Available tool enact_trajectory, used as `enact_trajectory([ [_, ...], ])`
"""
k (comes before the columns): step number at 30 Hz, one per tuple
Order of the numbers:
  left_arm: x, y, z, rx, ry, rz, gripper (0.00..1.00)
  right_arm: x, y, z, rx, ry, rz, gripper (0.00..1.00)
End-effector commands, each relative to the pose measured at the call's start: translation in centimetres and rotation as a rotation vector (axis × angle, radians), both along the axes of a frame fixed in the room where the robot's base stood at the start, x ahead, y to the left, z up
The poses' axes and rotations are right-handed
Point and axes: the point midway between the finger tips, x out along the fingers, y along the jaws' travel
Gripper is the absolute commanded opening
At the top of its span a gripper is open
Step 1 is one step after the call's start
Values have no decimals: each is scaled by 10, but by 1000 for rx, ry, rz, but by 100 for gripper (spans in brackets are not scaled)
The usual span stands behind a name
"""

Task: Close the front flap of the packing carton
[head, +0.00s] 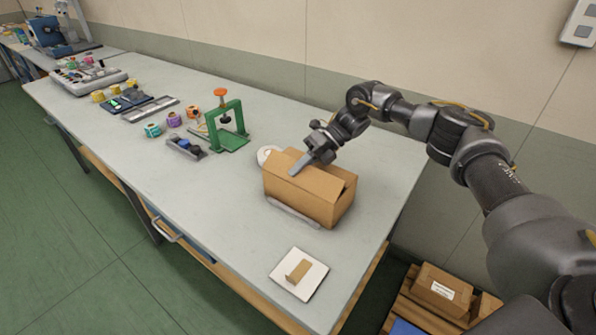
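The brown packing carton (296,202) stands on the grey table near its right end. Its top looks mostly covered by flaps (318,180). A dark gap shows at the right end of the top, where a flap edge sits slightly raised. My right gripper (296,171) reaches in from the right, with its grey finger lying low over the carton's top, seemingly touching it. Only one finger shows clearly, so I cannot tell whether it is open or shut. I cannot make out the front flap separately from the other flaps. My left gripper is not in view.
A white roll (265,154) sits behind the carton, and a metal strip (293,213) lies along its front. A white plate (287,280) with a small brown block lies nearer. A green stand (230,140) is to the left. Boxes (440,291) rest on a pallet below right.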

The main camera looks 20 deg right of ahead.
Motion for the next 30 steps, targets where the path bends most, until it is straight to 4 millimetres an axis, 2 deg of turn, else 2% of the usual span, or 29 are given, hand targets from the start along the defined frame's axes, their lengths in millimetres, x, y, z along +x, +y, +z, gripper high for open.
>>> enact_trajectory([
  [1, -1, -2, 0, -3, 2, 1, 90, 0, 0, 0, 0, -1, 1, 0],
  [6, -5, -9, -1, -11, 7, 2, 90, 0, 0, 0, 0, -1, 1, 23],
  [7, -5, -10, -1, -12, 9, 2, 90, 0, 0, 0, 0, -1, 1, 25],
  [17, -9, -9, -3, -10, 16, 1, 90, 0, -4, 2, -2, -2, -1, 25],
  [22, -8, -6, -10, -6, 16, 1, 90, 2, -25, 15, -2, -4, -4, 25],
  [26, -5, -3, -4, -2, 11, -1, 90, 3, -48, 34, -4, -4, -5, 25],
  [30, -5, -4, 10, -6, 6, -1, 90, 3, -66, 48, -4, 0, -2, 25],
])
